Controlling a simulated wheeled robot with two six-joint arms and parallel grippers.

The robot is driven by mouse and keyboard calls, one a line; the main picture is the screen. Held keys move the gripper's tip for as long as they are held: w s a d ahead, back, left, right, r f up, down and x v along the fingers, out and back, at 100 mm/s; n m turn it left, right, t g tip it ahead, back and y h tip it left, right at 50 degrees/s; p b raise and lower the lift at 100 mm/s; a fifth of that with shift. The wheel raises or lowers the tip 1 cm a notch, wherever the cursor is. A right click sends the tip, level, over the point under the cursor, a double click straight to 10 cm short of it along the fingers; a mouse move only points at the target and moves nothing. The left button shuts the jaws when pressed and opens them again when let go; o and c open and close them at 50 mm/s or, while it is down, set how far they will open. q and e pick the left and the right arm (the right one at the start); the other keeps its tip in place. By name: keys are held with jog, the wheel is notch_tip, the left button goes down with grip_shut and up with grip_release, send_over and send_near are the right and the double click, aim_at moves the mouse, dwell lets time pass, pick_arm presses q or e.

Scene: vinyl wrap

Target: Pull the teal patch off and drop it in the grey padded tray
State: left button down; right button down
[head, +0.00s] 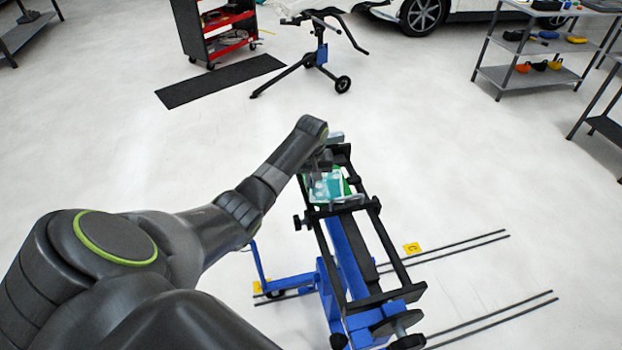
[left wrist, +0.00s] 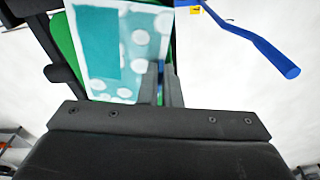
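The teal patch (left wrist: 97,42) shows in the left wrist view as a plain, darker teal rectangle on a lighter teal, white-spotted sheet (left wrist: 140,50) with a white border. The sheet lies over a green panel (left wrist: 63,40) on the stand. In the head view the sheet (head: 328,187) is partly hidden by my left arm. My left gripper (left wrist: 164,84) is at the sheet's lower right edge, its two fingers close together with a narrow gap through which blue shows. I see no film between them. I cannot pick out the grey padded tray. My right gripper is out of view.
The panel's stand has a black frame (head: 384,243) and blue base (head: 350,255). A blue bar (left wrist: 262,45) juts out beside the panel. A red tool cart (head: 228,35), another stand (head: 320,50) and shelves (head: 530,75) stand farther back. Open floor surrounds the stand.

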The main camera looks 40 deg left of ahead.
pick_arm(q)
jog(key=shift+r+p, duration=0.65)
jog(key=shift+p, duration=0.25)
dwell(0.8)
jog(key=shift+w+r+p, duration=0.1)
jog(key=shift+r+p, duration=1.25)
jog(key=shift+p, duration=0.15)
jog(key=shift+r+p, duration=0.9)
jog(key=shift+r, duration=1.25)
